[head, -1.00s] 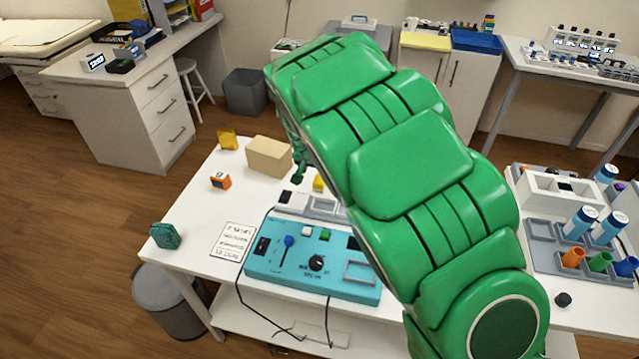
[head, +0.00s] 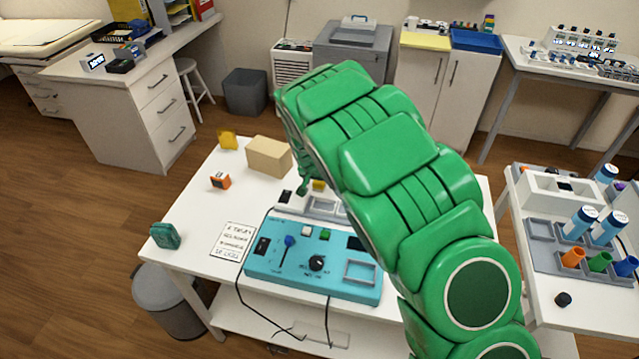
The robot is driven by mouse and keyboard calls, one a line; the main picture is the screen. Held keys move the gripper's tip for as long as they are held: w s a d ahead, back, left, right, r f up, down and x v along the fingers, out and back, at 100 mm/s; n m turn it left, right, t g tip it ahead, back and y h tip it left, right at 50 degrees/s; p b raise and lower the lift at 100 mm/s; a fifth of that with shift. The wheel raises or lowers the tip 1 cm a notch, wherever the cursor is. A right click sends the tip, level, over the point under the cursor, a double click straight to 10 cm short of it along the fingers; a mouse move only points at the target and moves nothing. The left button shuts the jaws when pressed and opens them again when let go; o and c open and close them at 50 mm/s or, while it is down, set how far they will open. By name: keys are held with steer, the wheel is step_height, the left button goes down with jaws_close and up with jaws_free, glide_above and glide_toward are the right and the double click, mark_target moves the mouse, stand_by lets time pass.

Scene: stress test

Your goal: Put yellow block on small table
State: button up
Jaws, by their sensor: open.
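A small yellow block (head: 319,185) sits at the back of the white table (head: 190,215), behind the teal control panel, partly hidden by my green arm. A second yellow object (head: 227,139), with a notched shape, stands at the table's far left corner. My gripper (head: 303,186) points down just left of the small yellow block. Only part of its fingers shows, and the arm hides the rest. It is open, and I see nothing held in it. I cannot tell which table is the small table.
The teal control panel (head: 313,262) with knobs and cables fills the table's front. An orange block (head: 220,181) and a green item (head: 165,235) lie to the left. The right table (head: 590,312) holds racks and tubes.

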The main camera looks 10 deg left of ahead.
steer(key=shift+w+f, duration=0.1)
steer(key=shift+f, duration=0.15)
steer(key=shift+c, duration=0.3)
steer(key=c, duration=1.1)
steer(key=shift+o, duration=0.2)
steer(key=shift+r, duration=0.5)
step_height(320, 180, up, 2)
steer(key=shift+a+r, duration=0.1)
steer(key=shift+r, duration=0.05)
steer(key=s+d+r, duration=0.6)
steer(key=s+r, duration=0.3)
steer(key=s, duration=0.3)
steer(key=shift+s+d+r, duration=0.15)
steer(key=shift+s+r, duration=0.1)
steer(key=shift+r, duration=0.15)
